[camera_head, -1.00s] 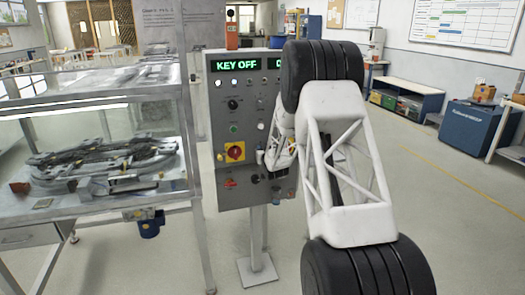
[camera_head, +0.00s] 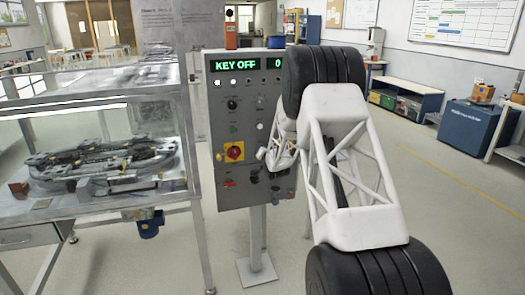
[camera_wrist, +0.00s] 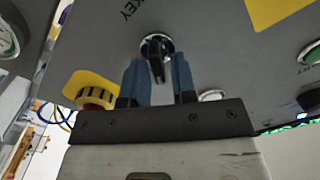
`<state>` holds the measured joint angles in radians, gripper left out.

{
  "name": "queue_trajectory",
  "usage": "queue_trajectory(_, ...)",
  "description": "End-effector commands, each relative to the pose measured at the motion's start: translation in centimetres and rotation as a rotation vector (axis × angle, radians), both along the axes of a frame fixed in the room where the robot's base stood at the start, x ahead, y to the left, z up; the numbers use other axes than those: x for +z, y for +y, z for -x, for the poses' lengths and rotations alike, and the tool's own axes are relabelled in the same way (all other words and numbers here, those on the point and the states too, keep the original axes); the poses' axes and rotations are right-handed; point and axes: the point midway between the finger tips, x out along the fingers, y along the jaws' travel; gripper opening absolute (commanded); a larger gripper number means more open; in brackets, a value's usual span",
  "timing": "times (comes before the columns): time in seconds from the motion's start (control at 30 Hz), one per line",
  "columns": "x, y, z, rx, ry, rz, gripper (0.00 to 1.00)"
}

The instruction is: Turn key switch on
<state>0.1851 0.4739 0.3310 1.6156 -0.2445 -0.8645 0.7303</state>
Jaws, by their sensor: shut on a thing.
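The key switch (camera_wrist: 157,46) is a round metal collar with a black key in it, next to the printed word KEY, in the wrist view. The blue fingers of my gripper (camera_wrist: 158,68) stand on either side of the key and are shut on it. In the head view the grey control panel (camera_head: 220,175) stands upright on a post, and its display (camera_head: 236,65) reads KEY OFF. In that view my wrist is at the panel's right side, and my arm hides the key switch and much of that side.
A red button on a yellow plate (camera_wrist: 96,95) is left of my fingers in the wrist view. A glass-covered track table (camera_head: 100,205) stands left of the panel. Open floor lies to the right.

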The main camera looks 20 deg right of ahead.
Motion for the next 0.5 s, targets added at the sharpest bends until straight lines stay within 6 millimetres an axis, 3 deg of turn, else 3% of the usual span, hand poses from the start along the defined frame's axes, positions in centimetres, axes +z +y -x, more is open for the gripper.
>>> queue_trajectory(0.5,-0.44,-0.39,0.03,-0.001,0.001,-0.407,0.02)
